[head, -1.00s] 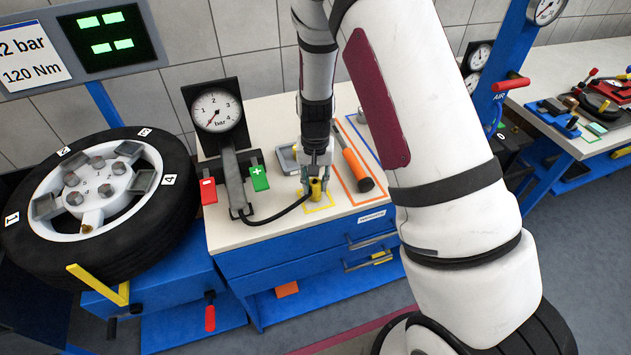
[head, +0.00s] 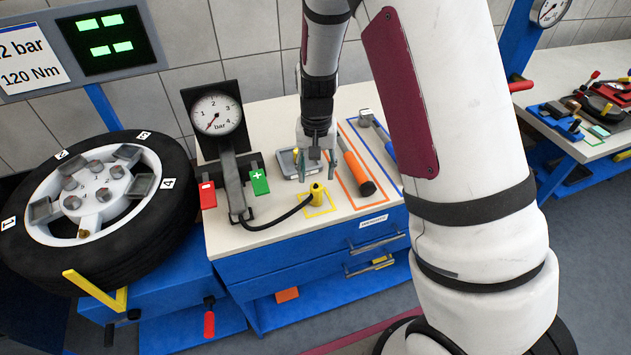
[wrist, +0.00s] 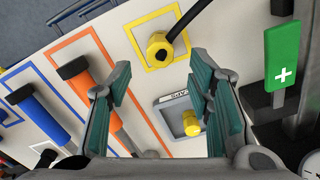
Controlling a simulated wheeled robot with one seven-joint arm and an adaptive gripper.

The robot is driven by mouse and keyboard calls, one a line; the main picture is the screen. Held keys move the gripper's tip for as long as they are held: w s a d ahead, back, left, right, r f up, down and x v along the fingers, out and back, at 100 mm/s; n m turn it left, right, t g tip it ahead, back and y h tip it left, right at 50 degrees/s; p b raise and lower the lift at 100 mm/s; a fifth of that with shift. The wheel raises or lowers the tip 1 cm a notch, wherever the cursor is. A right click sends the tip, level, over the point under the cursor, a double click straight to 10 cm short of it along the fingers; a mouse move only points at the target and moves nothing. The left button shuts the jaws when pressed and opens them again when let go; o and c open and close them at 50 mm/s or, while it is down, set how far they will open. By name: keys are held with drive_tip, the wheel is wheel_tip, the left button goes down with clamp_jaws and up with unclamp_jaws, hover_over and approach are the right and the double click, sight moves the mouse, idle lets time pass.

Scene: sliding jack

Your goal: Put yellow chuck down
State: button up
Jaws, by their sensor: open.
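The yellow chuck (head: 317,195) stands on the bench top with the black hose running to it. It stands within the yellow outline (head: 331,204), close to one side of it. In the wrist view the chuck (wrist: 158,50) lies beyond the fingertips, apart from both fingers, with part of the yellow outline (wrist: 133,36) around it. My gripper (head: 316,158) is open and empty, above and behind the chuck in the head view. Its two green-padded fingers (wrist: 162,82) are spread wide in the wrist view.
A grey tray (head: 286,162) holds a yellow cap (wrist: 190,122) below my fingers. An orange-handled tool (head: 358,172) lies in an orange outline to the right. The gauge (head: 216,113) with red (head: 208,195) and green (head: 259,181) pads stands left.

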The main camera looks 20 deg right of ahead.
sight(316, 186)
drive_tip(key=s+r+n+t, duration=0.1)
drive_tip(key=s+r, duration=0.2)
drive_tip(key=r, duration=0.4)
drive_tip(key=s+r+t+y, duration=0.1)
drive_tip(key=s+r, duration=0.3)
drive_tip(key=r, duration=0.4)
drive_tip(key=s+r+n+t, duration=0.1)
drive_tip(key=s+r, duration=0.2)
drive_tip(key=r, duration=0.4)
drive_tip(key=s+r+n+t+h, duration=0.1)
drive_tip(key=s+r, duration=0.4)
drive_tip(key=s, duration=0.8)
drive_tip(key=shift+s+r+n+t+b, duration=0.25)
drive_tip(key=shift+n+t+b, duration=0.05)
drive_tip(key=shift+n+t, duration=0.5)
drive_tip(key=shift+d, duration=0.1)
